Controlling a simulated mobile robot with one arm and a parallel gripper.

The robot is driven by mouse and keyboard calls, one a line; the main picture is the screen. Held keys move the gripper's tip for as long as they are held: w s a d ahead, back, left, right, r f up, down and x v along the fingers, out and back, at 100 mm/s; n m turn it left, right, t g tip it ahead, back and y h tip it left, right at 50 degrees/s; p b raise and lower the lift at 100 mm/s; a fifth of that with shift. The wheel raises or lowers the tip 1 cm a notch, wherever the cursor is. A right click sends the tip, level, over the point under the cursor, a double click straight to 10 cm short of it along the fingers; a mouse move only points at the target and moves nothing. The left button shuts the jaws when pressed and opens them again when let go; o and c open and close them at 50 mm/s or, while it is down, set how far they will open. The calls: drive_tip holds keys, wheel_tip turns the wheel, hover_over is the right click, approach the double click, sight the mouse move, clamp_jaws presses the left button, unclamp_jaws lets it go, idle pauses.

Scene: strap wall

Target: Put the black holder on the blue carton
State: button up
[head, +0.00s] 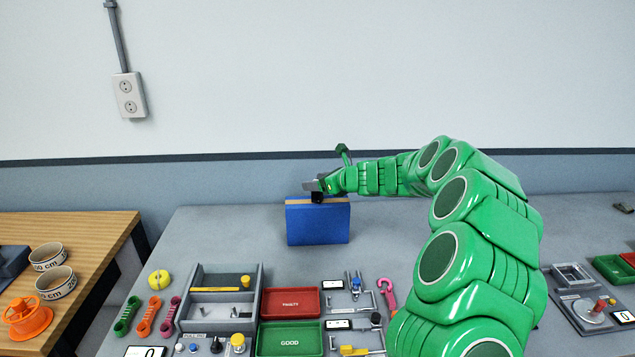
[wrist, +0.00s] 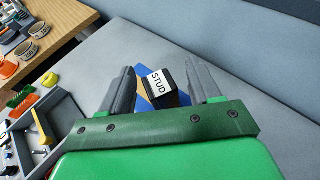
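The blue carton (head: 318,223) stands upright on the grey table, with a tan top edge. The black holder (head: 318,198) is at the carton's top, just under my gripper (head: 314,187), and appears to rest there; exact contact is too small to tell. In the wrist view, the holder (wrist: 171,95) carries a white label reading STUD and lies between and beyond my gripper's fingers (wrist: 163,72). The fingers are spread, with gaps showing beside the holder. Part of the blue carton (wrist: 145,78) shows behind and beside the holder.
A grey divided tray (head: 222,300), a red tray (head: 290,302) and a green tray (head: 290,340) lie in front of the carton, among small tools. A wooden table (head: 100,230) stands at left. The table beside the carton is clear. A wall rises behind.

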drive_tip(key=shift+o, duration=0.2)
drive_tip(key=shift+r, duration=0.2)
drive_tip(key=v, duration=1.2)
